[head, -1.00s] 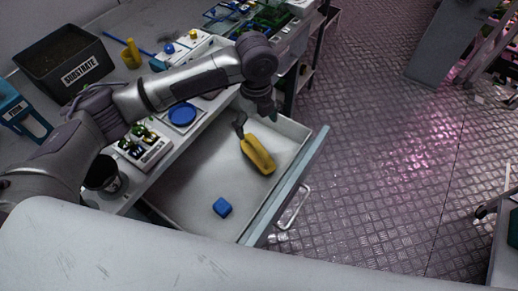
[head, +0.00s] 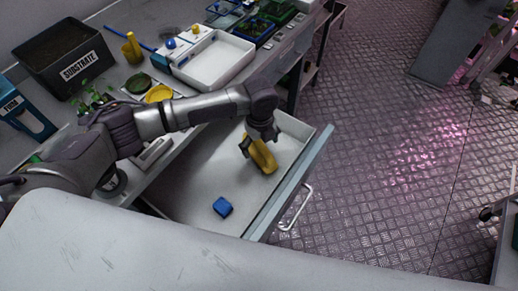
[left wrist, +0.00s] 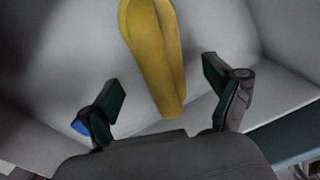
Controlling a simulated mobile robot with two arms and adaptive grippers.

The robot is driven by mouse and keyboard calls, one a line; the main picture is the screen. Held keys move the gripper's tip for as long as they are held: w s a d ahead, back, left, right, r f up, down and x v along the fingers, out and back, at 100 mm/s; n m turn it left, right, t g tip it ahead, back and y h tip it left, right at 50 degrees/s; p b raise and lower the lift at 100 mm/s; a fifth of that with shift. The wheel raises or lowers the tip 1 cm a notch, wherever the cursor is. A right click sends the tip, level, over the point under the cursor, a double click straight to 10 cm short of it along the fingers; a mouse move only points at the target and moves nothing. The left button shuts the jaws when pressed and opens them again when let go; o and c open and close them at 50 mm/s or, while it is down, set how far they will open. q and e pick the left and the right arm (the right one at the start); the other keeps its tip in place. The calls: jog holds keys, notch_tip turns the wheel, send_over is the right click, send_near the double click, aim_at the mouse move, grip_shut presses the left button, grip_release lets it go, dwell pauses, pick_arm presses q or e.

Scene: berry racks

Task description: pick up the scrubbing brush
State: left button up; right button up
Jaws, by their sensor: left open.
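The yellow scrubbing brush (head: 262,159) lies in the open drawer, toward its far right end. Its upper end is hidden under my gripper in the head view. My left gripper (head: 259,145) is open just above it, with its fingers pointing down. In the left wrist view the brush (left wrist: 155,55) runs lengthwise between the two spread fingers of the gripper (left wrist: 163,85), with a gap on either side. No bristles show. My right gripper is not in view.
The white drawer (head: 185,190) has raised walls and a pale front panel. Floor to the right is open.

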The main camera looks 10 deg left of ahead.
pick_arm(q)
jog(key=shift+f, duration=1.5)
jog(key=c, duration=1.4)
notch_tip(320, 180, up, 10)
jog(key=shift+r+b, duration=0.1)
jog(key=shift+b, duration=0.2)
jog(key=shift+c, duration=0.2)
